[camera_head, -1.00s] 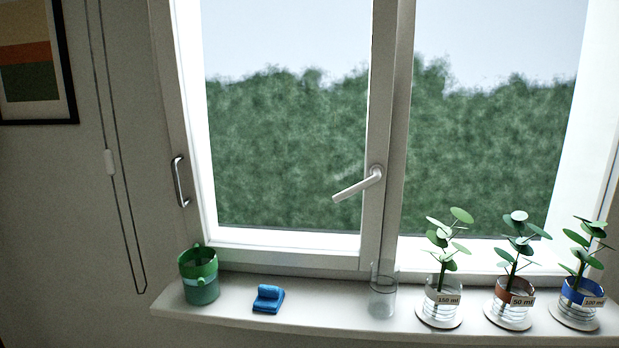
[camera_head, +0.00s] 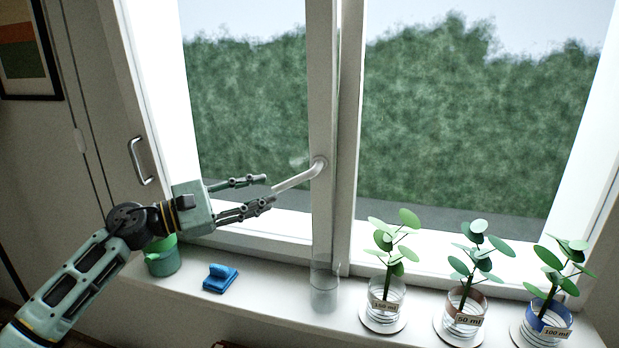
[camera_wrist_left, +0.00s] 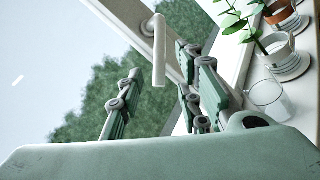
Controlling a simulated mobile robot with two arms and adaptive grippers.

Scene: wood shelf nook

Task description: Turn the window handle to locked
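The window handle (camera_head: 300,176) is a pale lever on the middle window frame. Its lever points left and slightly down from its pivot. My left gripper (camera_head: 267,192) is open at the tip of the lever, with one finger above and one below it in the head view. In the left wrist view the handle (camera_wrist_left: 159,50) hangs between the two spread fingers of the left gripper (camera_wrist_left: 158,95). I cannot tell whether a finger touches it. My right gripper is not in view.
On the sill (camera_head: 275,305) stand a green watering can (camera_head: 163,260), partly behind my left arm, a blue object (camera_head: 220,278), a clear glass (camera_head: 324,288) and several plants in labelled glasses (camera_head: 384,300). A second handle (camera_head: 141,160) is on the left frame.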

